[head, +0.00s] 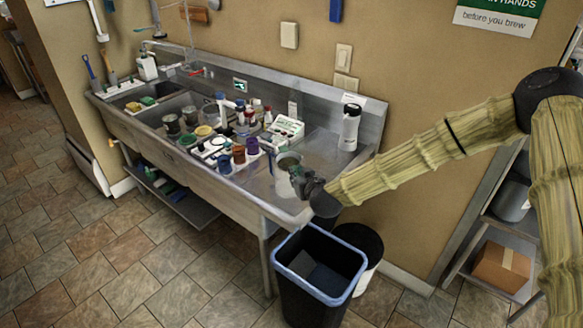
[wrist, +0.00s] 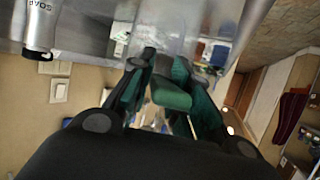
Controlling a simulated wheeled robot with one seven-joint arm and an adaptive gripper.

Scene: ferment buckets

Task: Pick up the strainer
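A grey round piece that looks like the strainer (head: 288,160) sits at the top of a pale translucent vessel (head: 284,184) near the sink unit's right front corner; I cannot make out its mesh or handle clearly. My gripper (head: 304,182) is right beside the vessel, on its right. In the wrist view the dark fingers with teal inner faces reach toward a translucent surface (wrist: 175,42). A green block (wrist: 171,95) shows between the fingers; I cannot tell whether it is a handle or whether they press on it.
The steel sink counter (head: 322,150) holds cups, bottles and a white device (head: 286,128) left of my gripper. A white soap bottle (head: 350,127) stands behind. A black bin with blue rim (head: 318,272) is below. A box (head: 502,266) sits on the right shelf.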

